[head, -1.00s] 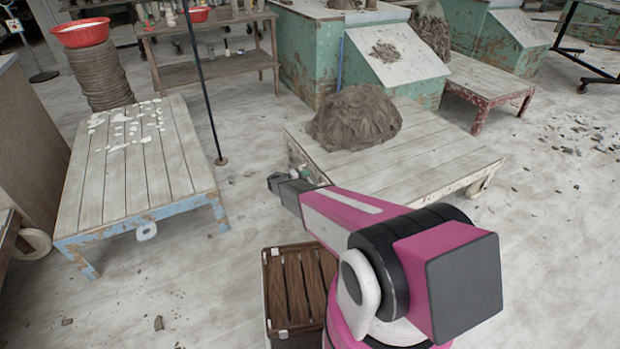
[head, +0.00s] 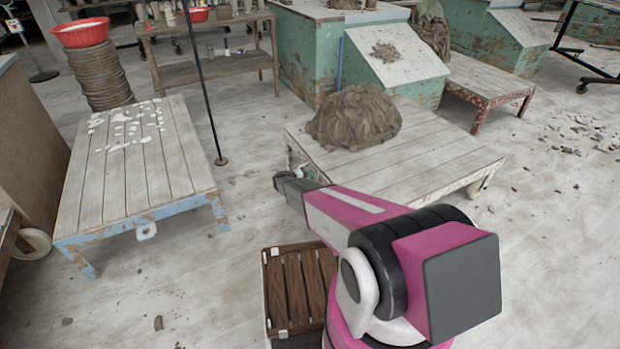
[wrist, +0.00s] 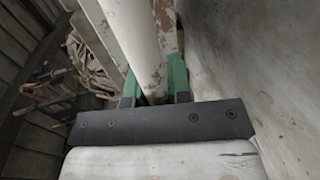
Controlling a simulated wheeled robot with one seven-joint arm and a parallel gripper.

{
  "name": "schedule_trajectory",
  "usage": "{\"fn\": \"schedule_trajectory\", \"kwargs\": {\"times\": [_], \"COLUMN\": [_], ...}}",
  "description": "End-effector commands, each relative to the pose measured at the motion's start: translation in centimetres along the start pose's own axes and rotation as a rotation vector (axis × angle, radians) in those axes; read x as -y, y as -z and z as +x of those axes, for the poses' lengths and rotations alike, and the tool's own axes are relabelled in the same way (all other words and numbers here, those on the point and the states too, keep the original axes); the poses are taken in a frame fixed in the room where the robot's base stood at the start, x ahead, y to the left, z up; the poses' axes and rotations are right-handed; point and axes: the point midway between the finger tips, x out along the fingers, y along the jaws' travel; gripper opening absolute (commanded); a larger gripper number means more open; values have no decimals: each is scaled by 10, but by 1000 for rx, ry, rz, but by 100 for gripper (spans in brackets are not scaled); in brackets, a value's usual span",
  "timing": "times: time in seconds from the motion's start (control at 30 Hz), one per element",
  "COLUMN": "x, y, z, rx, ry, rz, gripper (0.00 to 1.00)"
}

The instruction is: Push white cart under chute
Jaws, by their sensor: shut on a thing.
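The white cart (head: 435,150) is a low, worn plank platform in the middle of the head view, carrying a grey-brown clay heap (head: 355,117). My gripper (head: 287,180) is at the cart's near left corner. In the wrist view, the green fingers of my gripper (wrist: 154,88) are shut on a white, chipped bar (wrist: 130,30), which looks like part of the cart's frame. Green cabinets stand behind the cart; a sloping white panel (head: 396,66) with clay scraps on one may be the chute, but I cannot tell.
A blue-framed plank cart (head: 150,180) with white scraps stands at left. A thin dark pole (head: 207,95) rises between the carts. A red-legged low platform (head: 485,78) is at back right. Rubble (head: 580,135) lies on the right floor. A brown slatted crate (head: 300,285) is near my base.

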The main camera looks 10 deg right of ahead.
Motion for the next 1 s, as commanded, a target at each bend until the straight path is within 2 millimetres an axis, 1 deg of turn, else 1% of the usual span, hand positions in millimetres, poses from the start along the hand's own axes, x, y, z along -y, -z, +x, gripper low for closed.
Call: {"fn": "schedule_trajectory", "kwargs": {"times": [0.17,0.27,0.37,1.0], "x": [-5,-10,-16,-61], "y": [0,0,0,1], "z": [25,48,78,304], "rx": [4,4,5,6], "ry": [0,-1,-1,-2], "rz": [1,2,3,2], "gripper": [0,0,0,0]}}
